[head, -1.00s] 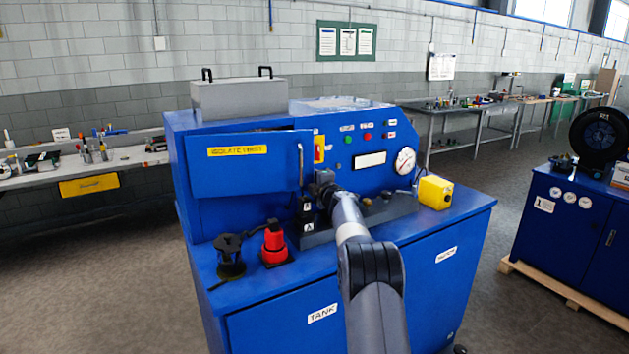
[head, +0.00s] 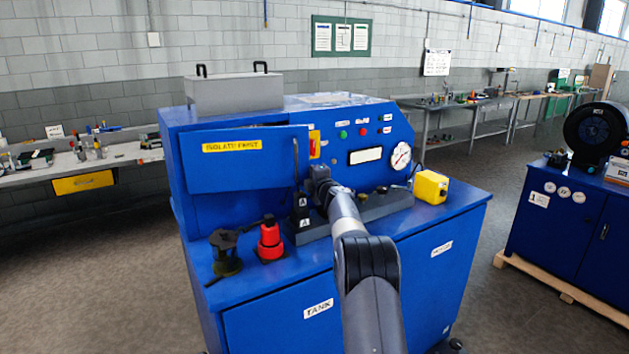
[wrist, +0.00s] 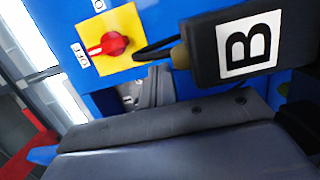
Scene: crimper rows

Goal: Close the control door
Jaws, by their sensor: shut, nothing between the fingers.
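The control door (head: 235,172) is the blue panel with a yellow "ISOLATE FIRST" label (head: 232,146) at the upper left of the blue machine. It stands ajar, with a gap along its top edge and its right edge out from the cabinet. A vertical handle (head: 296,160) is near that right edge. My gripper (head: 318,180) is just right of the handle, in front of the control panel; whether it touches the door is unclear. In the wrist view, my shut, empty gripper (wrist: 150,125) is below a red switch on a yellow plate (wrist: 110,42); its fingertips are hard to make out.
A black block marked "B" (wrist: 245,42) is close in the wrist view. A red fitting (head: 269,240) and a dark fitting (head: 225,252) stand on the machine's ledge below the door. A yellow box (head: 431,187) is at the right. A grey case (head: 235,93) sits on top.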

